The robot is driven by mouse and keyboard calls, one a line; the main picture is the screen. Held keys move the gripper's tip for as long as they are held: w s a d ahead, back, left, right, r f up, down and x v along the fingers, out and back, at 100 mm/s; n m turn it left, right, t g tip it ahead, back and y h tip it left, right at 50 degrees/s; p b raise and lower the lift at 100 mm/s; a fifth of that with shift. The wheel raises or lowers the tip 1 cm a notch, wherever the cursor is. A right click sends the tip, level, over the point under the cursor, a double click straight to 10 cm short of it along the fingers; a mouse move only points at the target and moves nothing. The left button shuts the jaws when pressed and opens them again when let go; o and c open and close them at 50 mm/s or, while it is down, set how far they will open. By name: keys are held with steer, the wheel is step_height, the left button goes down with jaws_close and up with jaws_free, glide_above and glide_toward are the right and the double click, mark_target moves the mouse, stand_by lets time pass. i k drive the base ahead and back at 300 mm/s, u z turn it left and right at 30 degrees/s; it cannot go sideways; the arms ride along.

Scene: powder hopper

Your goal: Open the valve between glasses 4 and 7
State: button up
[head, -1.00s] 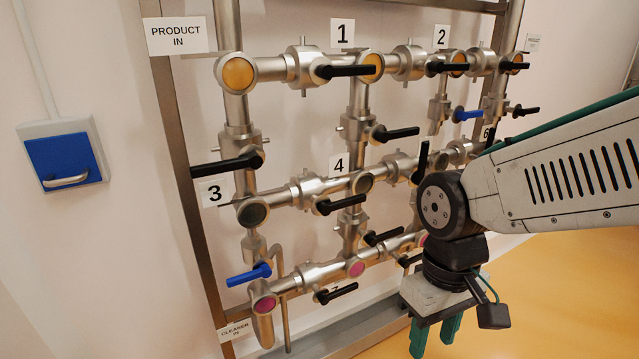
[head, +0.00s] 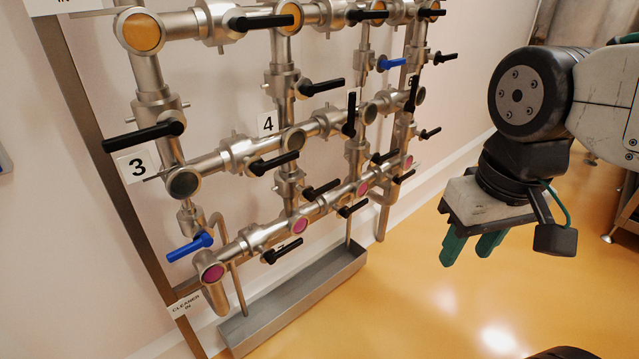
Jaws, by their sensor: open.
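Glass 4 (head: 294,139) is a dark round sight glass in the middle pipe row, beside the label 4 (head: 267,123). Below it, glass 7 (head: 300,224) is pink, in the bottom row; its label is mostly hidden behind a black handle. A vertical pipe (head: 289,187) with a valve joins the two. That valve's black handle (head: 321,190) points right and slightly up, crosswise to the pipe. My gripper (head: 471,247) has green fingers pointing down, open and empty. It is well to the right of the handle in the picture, apart from the pipes.
Other black handles sit close by, including one left of glass 4's pipe (head: 273,163) and one right of glass 7 (head: 353,208). A blue handle (head: 190,247) is at lower left. A grey trough (head: 295,300) lies below the pipes. The yellow floor at right is clear.

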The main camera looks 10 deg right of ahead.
mark_target(310, 197)
steer(key=u, duration=0.95)
steer(key=i, duration=0.8)
steer(key=z, duration=0.7)
